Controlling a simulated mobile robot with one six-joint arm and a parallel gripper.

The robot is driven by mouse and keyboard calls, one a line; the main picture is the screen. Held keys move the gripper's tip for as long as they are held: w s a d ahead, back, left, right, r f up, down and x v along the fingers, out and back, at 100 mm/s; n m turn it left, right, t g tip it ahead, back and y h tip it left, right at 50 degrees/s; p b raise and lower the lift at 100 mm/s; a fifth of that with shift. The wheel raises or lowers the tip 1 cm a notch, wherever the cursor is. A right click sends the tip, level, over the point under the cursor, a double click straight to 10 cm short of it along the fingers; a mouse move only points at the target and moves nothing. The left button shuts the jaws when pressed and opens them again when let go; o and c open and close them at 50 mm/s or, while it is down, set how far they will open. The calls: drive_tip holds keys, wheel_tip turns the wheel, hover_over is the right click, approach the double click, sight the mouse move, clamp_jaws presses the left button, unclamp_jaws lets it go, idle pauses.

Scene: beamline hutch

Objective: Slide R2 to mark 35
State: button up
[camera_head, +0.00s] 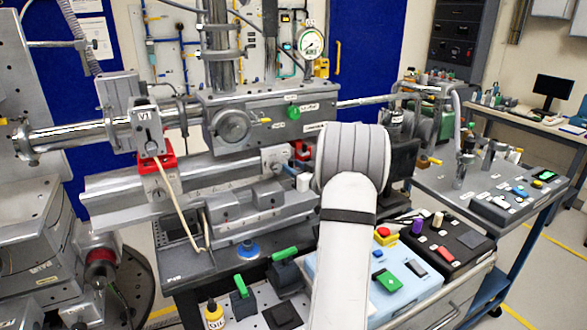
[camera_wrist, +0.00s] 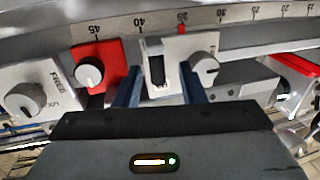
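In the wrist view, a white rider (camera_wrist: 179,60) with a dark slot and a grey knob (camera_wrist: 205,67) sits on the rail below a curved-looking scale (camera_wrist: 232,33). No R2 label is readable. A red pointer (camera_wrist: 182,28) above this rider is at about the scale's 35 position; the numeral there is unclear. My gripper (camera_wrist: 162,90) is in front of the rider with its two dark blue fingers apart. The slotted part shows between them, with visible gaps; contact cannot be told.
Left of the fingers are a red block (camera_wrist: 100,62) with a white knob and a white block (camera_wrist: 40,92) marked FREE. Another red part (camera_wrist: 296,70) is at the right. The head view shows the rail bench (camera_head: 215,168) and a control box (camera_head: 330,262).

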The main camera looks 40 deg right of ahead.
drive_tip(key=shift+s, duration=0.4)
drive_tip(key=s, duration=0.7)
drive_tip(key=shift+b, duration=0.45)
